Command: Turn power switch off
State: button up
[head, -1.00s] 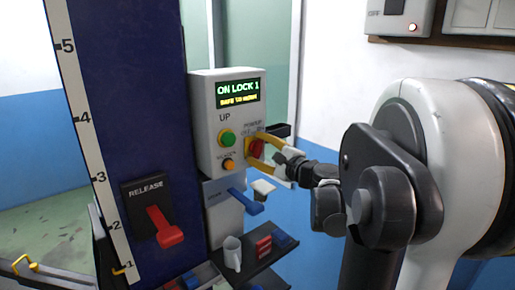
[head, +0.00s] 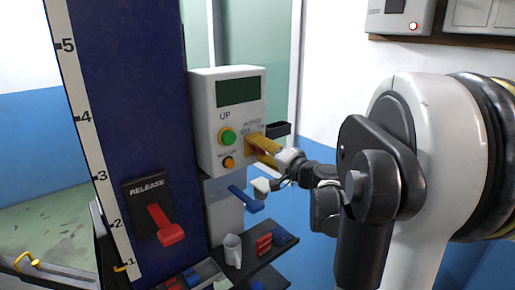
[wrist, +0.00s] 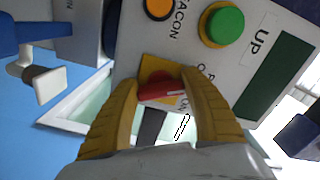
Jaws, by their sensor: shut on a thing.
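The power switch (wrist: 160,87) is a red knob on a yellow plate, on the right side of the grey control box (head: 206,120). My gripper (wrist: 160,95) has yellow fingers on both sides of the red knob and is shut on it. In the head view my gripper (head: 262,148) covers most of the switch. The display (head: 237,91) on the box is dark and shows no text. The exact angle of the knob is hard to tell behind the fingers.
A green UP button (head: 227,136) and an orange beacon button (head: 229,162) sit left of the switch. A red release lever (head: 168,232) is on the blue column. A shelf (head: 262,268) below holds a white cup (head: 232,250) and red and blue items.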

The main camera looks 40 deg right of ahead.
jog(key=shift+n, duration=1.2)
jog(key=o, duration=1.2)
jog(key=shift+c, duration=0.2)
jog(key=shift+s, duration=0.1)
jog(key=s, duration=1.1)
jog(key=shift+s, duration=0.4)
